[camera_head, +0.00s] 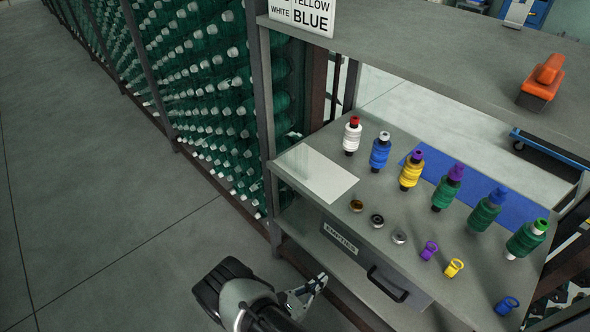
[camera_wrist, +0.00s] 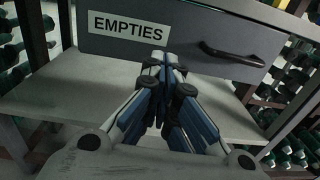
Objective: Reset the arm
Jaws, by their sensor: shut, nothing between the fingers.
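My gripper (camera_head: 318,283) is low in front of the shelf unit, near the grey drawer (camera_head: 350,248) labelled EMPTIES. In the wrist view my gripper (camera_wrist: 158,62) is shut and empty, its fingertips together just below the EMPTIES label in the picture. The drawer front (camera_wrist: 190,42) is behind the fingers and looks closed. I cannot tell whether the fingertips touch it. The drawer's dark handle (camera_head: 388,284) is to the right of the gripper; it also shows in the wrist view (camera_wrist: 232,54).
Above the drawer, a grey worktop (camera_head: 335,222) holds several thread spools (camera_head: 411,172), small rings and clips (camera_head: 428,250), a white sheet (camera_head: 316,173) and a blue mat (camera_head: 470,196). An upper shelf (camera_head: 420,50) carries an orange object (camera_head: 542,83). Open floor (camera_head: 110,230) lies left.

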